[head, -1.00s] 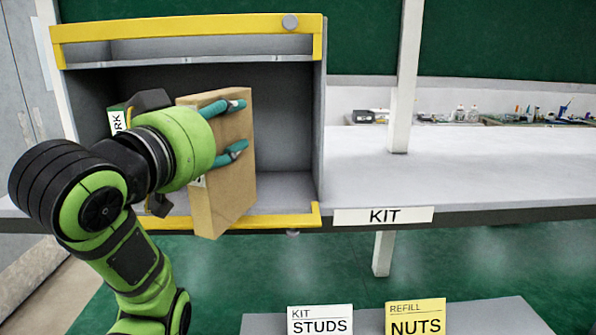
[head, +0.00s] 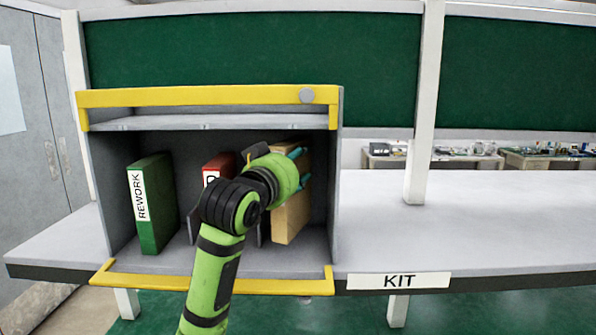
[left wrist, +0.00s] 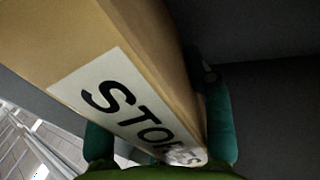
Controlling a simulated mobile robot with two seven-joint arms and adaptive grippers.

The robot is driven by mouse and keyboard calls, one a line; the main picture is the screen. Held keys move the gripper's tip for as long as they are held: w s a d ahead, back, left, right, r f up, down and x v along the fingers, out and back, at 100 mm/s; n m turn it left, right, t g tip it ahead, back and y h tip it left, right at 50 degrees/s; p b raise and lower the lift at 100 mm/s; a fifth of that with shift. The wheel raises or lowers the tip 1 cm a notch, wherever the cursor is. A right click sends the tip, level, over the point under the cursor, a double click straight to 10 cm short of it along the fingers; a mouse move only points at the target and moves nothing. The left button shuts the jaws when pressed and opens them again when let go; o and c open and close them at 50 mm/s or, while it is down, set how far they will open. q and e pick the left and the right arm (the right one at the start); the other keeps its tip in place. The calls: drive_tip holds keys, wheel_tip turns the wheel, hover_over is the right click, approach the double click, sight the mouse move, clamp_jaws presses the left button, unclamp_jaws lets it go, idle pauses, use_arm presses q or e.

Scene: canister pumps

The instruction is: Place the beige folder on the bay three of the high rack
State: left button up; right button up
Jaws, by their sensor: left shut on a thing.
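The beige folder (head: 291,216) stands upright inside the right part of the rack, close to its right wall. The high rack (head: 215,282) is a grey box with yellow edging on the bench. My arm hides part of its middle. The right gripper is not in view.
A green REWORK folder (head: 153,205) stands in the rack's left part. A red folder (head: 216,166) stands in the middle, partly behind my arm. Low grey dividers part the rack. The bench (head: 440,225) right of it is clear, with a KIT label (head: 398,281).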

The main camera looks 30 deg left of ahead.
use_arm(q)
drive_tip(key=shift+w+p, duration=0.35)
drive_tip(key=shift+w, duration=0.3)
wheel_tip(320, 180, down, 4)
drive_tip(key=shift+s+r+p, duration=0.15)
drive_tip(key=shift+r+p, duration=0.1)
drive_tip(key=shift+p, duration=0.3)
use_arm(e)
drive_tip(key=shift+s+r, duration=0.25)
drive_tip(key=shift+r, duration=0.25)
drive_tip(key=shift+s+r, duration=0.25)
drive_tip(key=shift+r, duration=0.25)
use_arm(q)
drive_tip(key=shift+f, duration=0.2)
drive_tip(key=o, duration=1.3)
